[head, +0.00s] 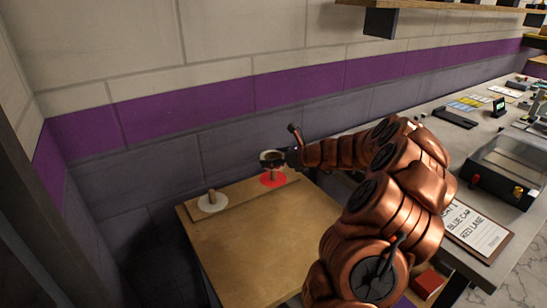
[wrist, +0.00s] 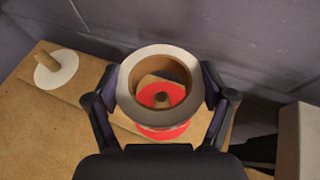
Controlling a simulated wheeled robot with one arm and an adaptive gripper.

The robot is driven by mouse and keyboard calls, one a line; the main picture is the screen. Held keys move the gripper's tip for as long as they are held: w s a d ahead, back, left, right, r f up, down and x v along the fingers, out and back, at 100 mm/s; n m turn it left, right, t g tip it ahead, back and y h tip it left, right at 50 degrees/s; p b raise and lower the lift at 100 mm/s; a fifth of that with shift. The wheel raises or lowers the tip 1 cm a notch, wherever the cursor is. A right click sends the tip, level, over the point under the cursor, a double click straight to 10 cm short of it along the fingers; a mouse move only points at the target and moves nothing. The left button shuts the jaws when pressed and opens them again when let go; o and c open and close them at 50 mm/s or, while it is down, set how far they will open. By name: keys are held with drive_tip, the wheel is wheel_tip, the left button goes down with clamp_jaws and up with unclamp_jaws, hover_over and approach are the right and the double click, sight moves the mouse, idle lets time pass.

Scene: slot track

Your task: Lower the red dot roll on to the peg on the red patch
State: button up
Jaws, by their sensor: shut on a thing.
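My gripper (wrist: 160,88) is shut on the roll (wrist: 133,62), a whitish ring with a brown core, one finger on each side of it. In the wrist view I look down through the roll's hole and see the peg (wrist: 161,96) and part of the red patch (wrist: 170,133). The roll appears held above the peg, which shows toward the lower part of the hole. In the head view the roll (head: 272,156) is at my gripper (head: 275,160), over the red patch (head: 273,180) and its peg (head: 273,174). No red dot is visible on the roll.
A second wooden peg (head: 211,196) stands on a white patch (head: 213,204) to the left on the same wooden table (head: 255,245). The wall (head: 225,152) is close behind. A counter with several items and a written card (head: 474,228) lies to the right.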

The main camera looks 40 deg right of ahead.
sight(274, 179)
drive_tip(key=shift+f+b, duration=0.6)
drive_tip(key=shift+f, duration=2.5)
idle(0.4)
drive_tip(key=o, duration=1)
drive_tip(key=v, duration=1.2)
